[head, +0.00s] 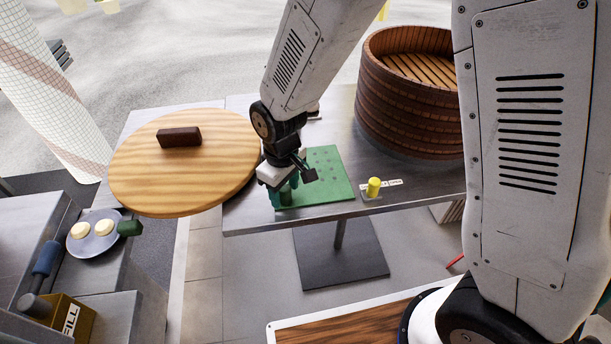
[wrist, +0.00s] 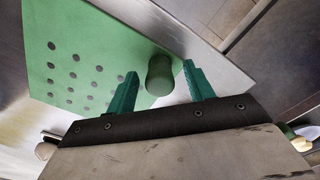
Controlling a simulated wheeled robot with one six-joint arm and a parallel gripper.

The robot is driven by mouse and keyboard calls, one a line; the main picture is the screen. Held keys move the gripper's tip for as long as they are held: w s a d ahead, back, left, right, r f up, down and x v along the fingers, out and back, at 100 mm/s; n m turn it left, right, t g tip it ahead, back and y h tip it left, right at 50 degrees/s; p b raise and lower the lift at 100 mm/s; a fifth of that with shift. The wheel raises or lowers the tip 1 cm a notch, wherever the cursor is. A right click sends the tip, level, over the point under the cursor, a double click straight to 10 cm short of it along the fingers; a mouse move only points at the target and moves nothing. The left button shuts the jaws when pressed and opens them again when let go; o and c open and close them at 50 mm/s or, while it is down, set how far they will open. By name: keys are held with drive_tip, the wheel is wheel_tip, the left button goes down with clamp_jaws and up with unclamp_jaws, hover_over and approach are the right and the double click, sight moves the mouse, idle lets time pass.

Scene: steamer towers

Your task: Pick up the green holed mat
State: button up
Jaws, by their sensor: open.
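The green holed mat (head: 330,176) lies flat on the metal table, near its front edge. In the wrist view the mat (wrist: 80,60) shows rows of dark holes and an upright green knob (wrist: 160,74) near one edge. My gripper (head: 290,188) is over the mat's left front part in the head view and hides some of it. In the wrist view my gripper's green fingers (wrist: 161,90) are open, one on each side of the knob, with gaps visible. I cannot tell whether the fingertips are level with the knob.
A round wooden lid (head: 220,170) with a dark handle lies left of the mat, overhanging the table. A stacked wooden steamer (head: 375,105) stands behind right. A yellow knob (head: 374,186) stands right of the mat. A plate (head: 95,250) with pale buns is at lower left.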

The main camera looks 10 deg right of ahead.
clamp_jaws()
wheel_tip(320, 180, up, 10)
drive_tip(key=shift+r, duration=0.1)
drive_tip(key=c, duration=0.8)
unclamp_jaws()
clamp_jaws()
